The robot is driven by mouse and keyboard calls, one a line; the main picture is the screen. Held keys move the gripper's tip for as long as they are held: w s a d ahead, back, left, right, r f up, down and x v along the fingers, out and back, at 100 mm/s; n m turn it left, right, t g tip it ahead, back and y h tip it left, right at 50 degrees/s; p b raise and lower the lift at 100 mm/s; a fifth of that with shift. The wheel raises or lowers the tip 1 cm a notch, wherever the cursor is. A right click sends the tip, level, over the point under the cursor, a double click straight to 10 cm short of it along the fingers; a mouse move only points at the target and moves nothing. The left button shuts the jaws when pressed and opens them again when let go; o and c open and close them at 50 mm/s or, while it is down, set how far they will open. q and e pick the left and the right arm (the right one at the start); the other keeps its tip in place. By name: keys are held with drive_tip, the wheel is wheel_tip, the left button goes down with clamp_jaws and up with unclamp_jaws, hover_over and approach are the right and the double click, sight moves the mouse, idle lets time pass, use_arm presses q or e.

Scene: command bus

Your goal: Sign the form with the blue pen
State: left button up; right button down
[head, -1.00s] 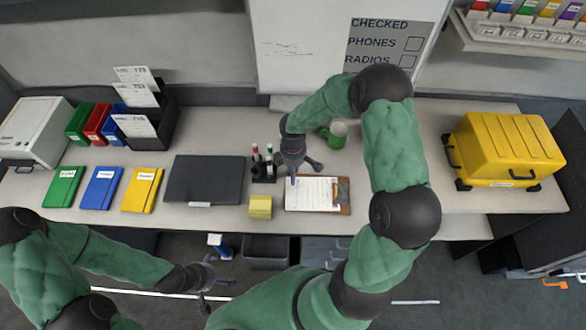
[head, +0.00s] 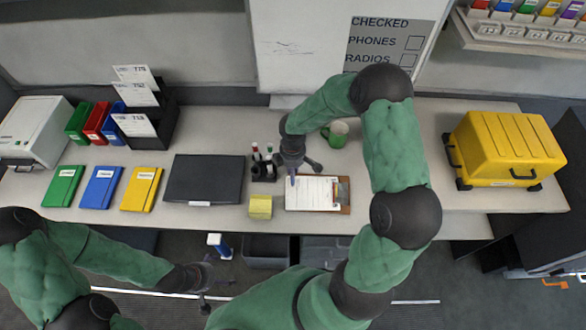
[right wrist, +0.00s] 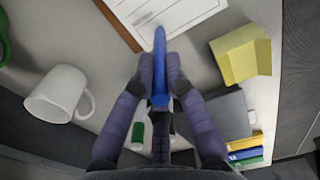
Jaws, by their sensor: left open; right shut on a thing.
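My right gripper (head: 293,168) is shut on the blue pen (head: 293,181), which points down at the form's left end in the head view. In the right wrist view the pen (right wrist: 160,58) sticks out between the closed fingers (right wrist: 160,80), its tip over the form's (right wrist: 180,22) edge. I cannot tell whether the tip touches the paper. The printed form (head: 312,194) lies on a brown clipboard (head: 345,196) on the desk. My left gripper (head: 208,280) is open and empty, low in front of the desk.
Beside the clipboard lie yellow sticky notes (head: 260,207). A black holder with markers (head: 264,168) and a closed laptop (head: 205,180) stand to the left. A white mug (right wrist: 58,93) and a green mug (head: 333,138) stand behind the form. A yellow case (head: 508,145) is at right.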

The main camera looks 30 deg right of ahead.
drive_tip(key=shift+s+a, duration=0.3)
drive_tip(key=shift+a, duration=0.1)
idle(0.6)
drive_tip(key=shift+s+a, duration=0.1)
drive_tip(key=shift+s, duration=0.6)
idle(1.0)
drive_tip(key=shift+s+a+b, duration=0.45)
drive_tip(key=shift+a, duration=0.1)
idle(1.1)
drive_tip(key=shift+s+a, duration=0.1)
drive_tip(key=shift+s, duration=0.55)
idle(1.2)
drive_tip(key=shift+s+a+b, duration=0.35)
drive_tip(key=shift+s+a, duration=0.05)
drive_tip(key=shift+a, duration=0.15)
idle(1.2)
